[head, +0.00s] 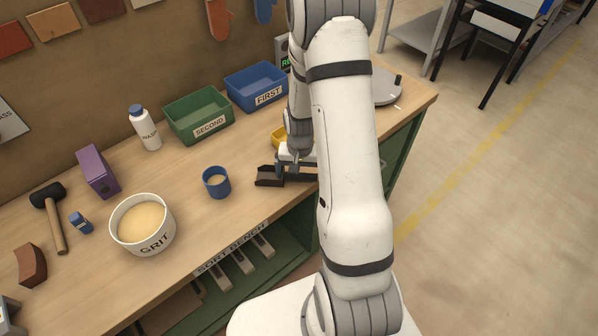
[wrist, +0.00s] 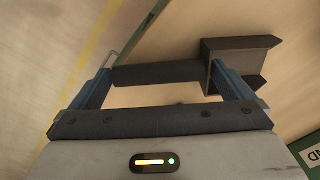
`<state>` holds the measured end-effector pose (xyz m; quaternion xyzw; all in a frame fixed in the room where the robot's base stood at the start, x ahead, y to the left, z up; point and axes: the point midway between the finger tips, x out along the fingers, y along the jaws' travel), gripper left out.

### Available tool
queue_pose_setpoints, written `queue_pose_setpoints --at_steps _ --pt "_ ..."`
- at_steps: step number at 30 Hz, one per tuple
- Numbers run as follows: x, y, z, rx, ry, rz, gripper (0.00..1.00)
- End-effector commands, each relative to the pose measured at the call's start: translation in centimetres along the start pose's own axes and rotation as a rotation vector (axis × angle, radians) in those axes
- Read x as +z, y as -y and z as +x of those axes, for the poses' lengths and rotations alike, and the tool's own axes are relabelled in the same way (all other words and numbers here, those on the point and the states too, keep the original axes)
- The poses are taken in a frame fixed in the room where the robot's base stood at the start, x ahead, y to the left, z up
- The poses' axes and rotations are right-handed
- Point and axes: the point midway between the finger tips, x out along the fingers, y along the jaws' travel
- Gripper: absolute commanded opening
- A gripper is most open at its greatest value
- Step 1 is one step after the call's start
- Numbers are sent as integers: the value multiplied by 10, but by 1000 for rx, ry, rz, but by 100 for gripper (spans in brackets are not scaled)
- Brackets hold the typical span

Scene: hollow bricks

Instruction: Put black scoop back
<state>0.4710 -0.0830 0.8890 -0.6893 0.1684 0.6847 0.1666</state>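The black scoop (head: 269,177) is at the bench's front edge in the head view, its tray end to the left. It seems to rest on the bench top, though any small gap below is not clear. My gripper (head: 286,166) is right at it, pointing down. In the wrist view the scoop (wrist: 158,74) spans the space between the two blue fingertips of my gripper (wrist: 162,82), handle on the left and tray on the right. The fingers stand wide apart. My arm hides part of the handle side in the head view.
A blue cup (head: 216,182) and a white GRIT tub (head: 143,226) stand left of the scoop. Green SECOND (head: 199,116) and blue FIRST (head: 257,88) bins are behind, with a yellow item (head: 278,138) partly hidden by my arm. Bare bench lies between cup and bins.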

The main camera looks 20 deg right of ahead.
Motion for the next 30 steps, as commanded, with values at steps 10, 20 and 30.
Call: queue_pose_setpoints --at_steps 10,20,30 --pt "-1 1 -12 -1 -4 -1 100" --pt "-1 1 -72 -2 -5 -2 100" --pt "0 1 -118 0 -2 -3 100"
